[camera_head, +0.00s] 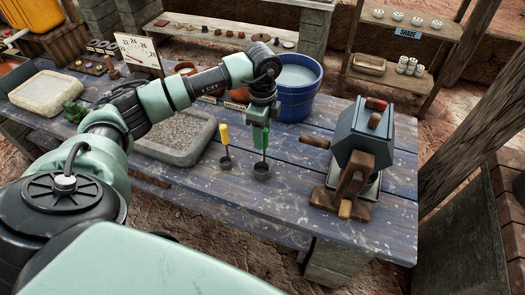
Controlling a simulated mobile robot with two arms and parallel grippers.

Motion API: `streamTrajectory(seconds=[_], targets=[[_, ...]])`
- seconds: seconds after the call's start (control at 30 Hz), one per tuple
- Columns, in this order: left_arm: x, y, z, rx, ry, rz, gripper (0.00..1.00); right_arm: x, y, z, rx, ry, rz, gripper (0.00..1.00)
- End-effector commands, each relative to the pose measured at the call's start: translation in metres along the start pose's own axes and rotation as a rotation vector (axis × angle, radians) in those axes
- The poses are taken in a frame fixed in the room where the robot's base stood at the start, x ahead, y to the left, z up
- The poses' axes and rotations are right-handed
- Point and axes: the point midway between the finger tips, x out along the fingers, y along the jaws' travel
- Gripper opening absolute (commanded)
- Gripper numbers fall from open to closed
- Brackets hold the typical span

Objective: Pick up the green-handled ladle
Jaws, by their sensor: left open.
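The green-handled ladle (260,138) stands upright on the blue table, its dark cup resting on the boards and its handle pointing up. My left gripper (262,118) points down right over the handle, with its jaws open around or just above the top of it; the exact overlap is hard to see. A yellow-handled ladle (225,137) stands just to the left, apart from my gripper. My right gripper is not in view.
A blue bucket (297,100) of pale liquid stands close behind my gripper. A grey tray (192,152) of gravelly material lies to the left. A grey many-sided drum (358,138) with wooden handles stands to the right. The table (285,210) is clear in front of the ladle.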

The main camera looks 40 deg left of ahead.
Motion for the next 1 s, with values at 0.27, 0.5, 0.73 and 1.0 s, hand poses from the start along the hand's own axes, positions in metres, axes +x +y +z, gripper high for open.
streamTrajectory(seconds=[0.27, 0.5, 0.73, 1.0], targets=[[0.038, -0.003, -0.004, -0.001, -0.001, 0.004, 0.46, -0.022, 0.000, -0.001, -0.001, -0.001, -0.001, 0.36], [0.050, -0.004, -0.004, 0.000, 0.000, -0.001, 0.46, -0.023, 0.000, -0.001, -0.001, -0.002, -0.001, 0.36], [0.050, -0.004, -0.004, 0.000, 0.000, -0.001, 0.16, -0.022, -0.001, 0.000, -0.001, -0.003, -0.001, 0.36], [0.050, -0.004, -0.004, 0.000, 0.000, -0.001, 0.00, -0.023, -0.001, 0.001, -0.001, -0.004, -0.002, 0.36]])
